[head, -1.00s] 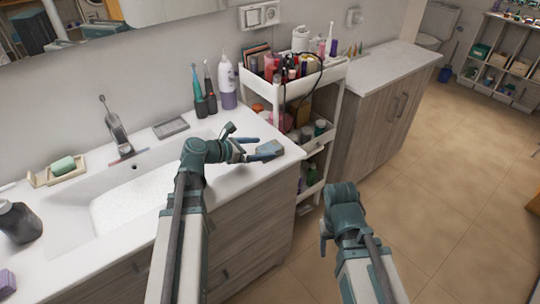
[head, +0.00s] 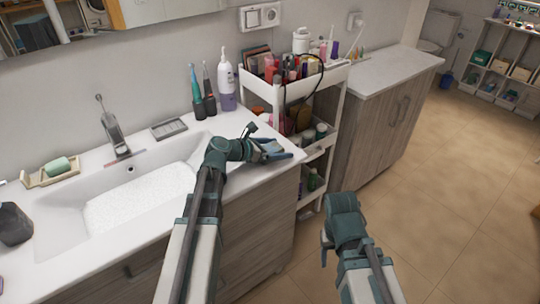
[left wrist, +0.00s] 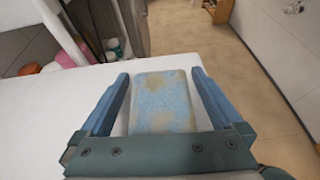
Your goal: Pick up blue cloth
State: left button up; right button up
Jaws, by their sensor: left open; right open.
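The blue cloth (left wrist: 162,103) is a light blue, brown-stained, block-like piece lying on the white counter near its right front corner. In the left wrist view it lies between the two blue fingers of my left gripper (left wrist: 160,75), which is open, with a narrow gap visible on each side. In the head view my left gripper (head: 279,152) is low over that corner and partly hides the cloth (head: 268,146). My right gripper (head: 325,244) is open and empty, in front of the cabinet over the floor; its fingers are barely seen.
A white cart (head: 341,75) full of cosmetics stands right of the counter. A purple-labelled bottle (head: 227,88) and two toothbrushes (head: 203,95) stand at the counter's back. The sink (head: 140,197) is to the left. The floor at right is clear.

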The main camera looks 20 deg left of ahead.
pick_arm(q)
jog(key=c, duration=1.3)
jog(key=shift+r, duration=0.2)
jog(key=shift+c, duration=0.2)
